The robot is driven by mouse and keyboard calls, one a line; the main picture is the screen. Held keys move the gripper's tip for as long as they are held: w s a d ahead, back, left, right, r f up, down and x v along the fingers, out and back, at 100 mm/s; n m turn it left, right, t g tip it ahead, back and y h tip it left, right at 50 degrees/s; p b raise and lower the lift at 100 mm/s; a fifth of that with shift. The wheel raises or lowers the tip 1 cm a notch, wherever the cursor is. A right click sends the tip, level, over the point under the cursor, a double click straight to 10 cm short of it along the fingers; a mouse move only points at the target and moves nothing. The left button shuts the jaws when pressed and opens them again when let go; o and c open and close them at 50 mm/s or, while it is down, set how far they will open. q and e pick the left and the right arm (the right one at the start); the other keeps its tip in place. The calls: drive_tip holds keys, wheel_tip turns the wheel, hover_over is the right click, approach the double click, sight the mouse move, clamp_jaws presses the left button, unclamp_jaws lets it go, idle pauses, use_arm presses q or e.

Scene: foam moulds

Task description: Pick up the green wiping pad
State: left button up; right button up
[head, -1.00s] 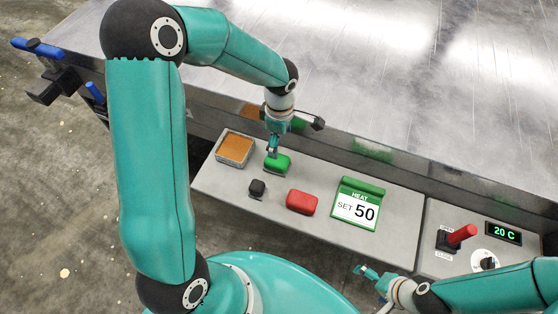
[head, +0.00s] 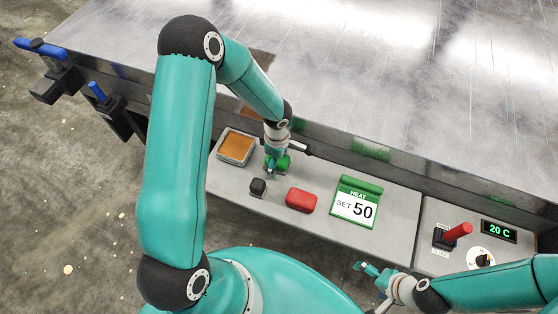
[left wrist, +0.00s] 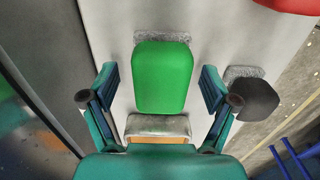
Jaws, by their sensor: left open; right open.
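The green wiping pad (head: 283,164) lies on the grey panel, on a grey scrubby base. In the left wrist view the pad (left wrist: 163,77) sits centred ahead of my fingers. My left gripper (head: 271,172) is over the pad and hides part of it. In the left wrist view the left gripper (left wrist: 160,95) is open, one finger on each side of the pad, with gaps between. My right gripper (head: 364,269) is open and empty at the lower right, away from the pad.
An orange-filled tray (head: 236,147) stands left of the pad. A small black knob-like block (head: 258,187) and a red block (head: 301,200) lie nearby. A card reading SET 50 (head: 357,205) and a red lever (head: 457,231) are to the right.

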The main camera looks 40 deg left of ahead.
use_arm(q)
drive_tip(key=c, duration=1.3)
drive_tip(key=shift+c, duration=0.2)
drive_tip(key=shift+r, duration=0.2)
drive_tip(key=shift+w+r, duration=0.1)
drive_tip(key=shift+r, duration=0.15)
wheel_tip(320, 180, up, 19)
drive_tip(key=shift+r+b, duration=0.15)
drive_tip(key=shift+b, duration=0.65)
